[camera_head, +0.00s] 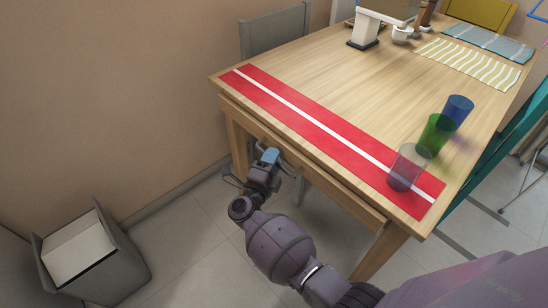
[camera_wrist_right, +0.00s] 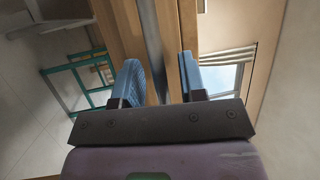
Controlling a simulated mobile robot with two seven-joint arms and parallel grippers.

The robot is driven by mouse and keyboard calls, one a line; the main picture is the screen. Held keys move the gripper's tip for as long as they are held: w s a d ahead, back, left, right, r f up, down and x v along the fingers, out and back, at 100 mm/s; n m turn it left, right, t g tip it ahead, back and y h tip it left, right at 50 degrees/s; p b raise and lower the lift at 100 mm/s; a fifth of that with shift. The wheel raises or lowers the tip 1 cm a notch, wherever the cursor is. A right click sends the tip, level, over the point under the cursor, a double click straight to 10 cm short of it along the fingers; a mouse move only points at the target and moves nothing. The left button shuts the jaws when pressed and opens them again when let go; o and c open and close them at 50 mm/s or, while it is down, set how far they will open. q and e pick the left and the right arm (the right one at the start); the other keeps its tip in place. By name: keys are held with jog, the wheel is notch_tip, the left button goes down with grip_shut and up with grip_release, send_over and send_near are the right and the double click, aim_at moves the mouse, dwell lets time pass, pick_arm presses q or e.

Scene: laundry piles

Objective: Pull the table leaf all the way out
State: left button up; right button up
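The wooden table (camera_head: 340,84) has a lower wooden strip, which looks like the table leaf (camera_head: 338,192), under its near edge. My right gripper (camera_head: 268,157) is at this near side, left of the strip's middle. In the right wrist view, my right gripper (camera_wrist_right: 161,70) has its two blue fingers apart, with a clear gap between them. Wood and a grey lengthwise bar or slot (camera_wrist_right: 152,40) show beyond the gap. I cannot tell whether the fingers touch the leaf. My left gripper is not in view.
A red runner with a white stripe (camera_head: 290,107) lies along the near edge. Clear (camera_head: 407,168), green (camera_head: 436,135) and blue (camera_head: 459,110) cups stand on the right. A grey bin (camera_head: 120,262) stands on the floor at lower left. Floor between bin and table is free.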

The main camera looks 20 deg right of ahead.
grip_shut()
dwell(0.4)
